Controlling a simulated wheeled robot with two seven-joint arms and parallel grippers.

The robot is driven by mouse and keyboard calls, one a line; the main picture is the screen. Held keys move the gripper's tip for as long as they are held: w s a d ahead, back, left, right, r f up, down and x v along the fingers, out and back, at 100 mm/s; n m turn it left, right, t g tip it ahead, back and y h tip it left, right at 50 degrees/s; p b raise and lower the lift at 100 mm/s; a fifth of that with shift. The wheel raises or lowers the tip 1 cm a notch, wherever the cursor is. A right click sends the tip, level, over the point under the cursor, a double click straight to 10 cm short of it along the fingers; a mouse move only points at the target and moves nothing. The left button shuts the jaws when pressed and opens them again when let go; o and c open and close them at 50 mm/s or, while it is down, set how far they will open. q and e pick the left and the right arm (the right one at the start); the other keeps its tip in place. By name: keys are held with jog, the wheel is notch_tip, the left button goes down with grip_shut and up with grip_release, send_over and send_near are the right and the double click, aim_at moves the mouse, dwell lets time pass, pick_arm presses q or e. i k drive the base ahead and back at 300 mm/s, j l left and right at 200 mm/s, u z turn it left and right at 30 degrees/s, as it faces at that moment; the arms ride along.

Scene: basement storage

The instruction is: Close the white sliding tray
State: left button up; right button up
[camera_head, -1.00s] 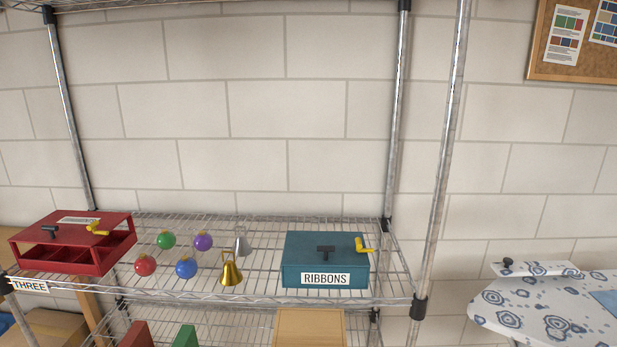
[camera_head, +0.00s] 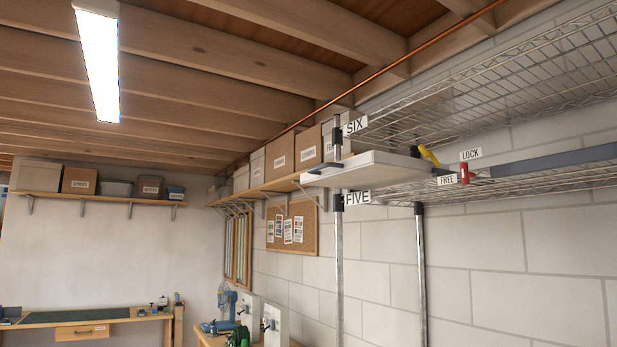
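The white sliding tray (camera_head: 362,168) is at the upper right of the head view, between the shelf labels SIX and FIVE. It sticks out past the shelf's front edge, with a dark handle (camera_head: 323,167) at its near end. A yellow handle (camera_head: 429,156) and a red lever (camera_head: 464,172) are behind it, beside tags reading FREE (camera_head: 447,180) and LOCK (camera_head: 471,154). A grey rail (camera_head: 555,160) runs right from there. Neither of my grippers shows.
The wire shelf (camera_head: 490,95) and its metal post (camera_head: 339,270) stand at the right. A wall shelf of boxes (camera_head: 282,152) and a corkboard (camera_head: 292,228) are behind. A workbench (camera_head: 80,317) is at the lower left. The middle left is open.

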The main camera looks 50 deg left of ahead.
aim_at(373, 168)
jog(key=u, duration=1.6)
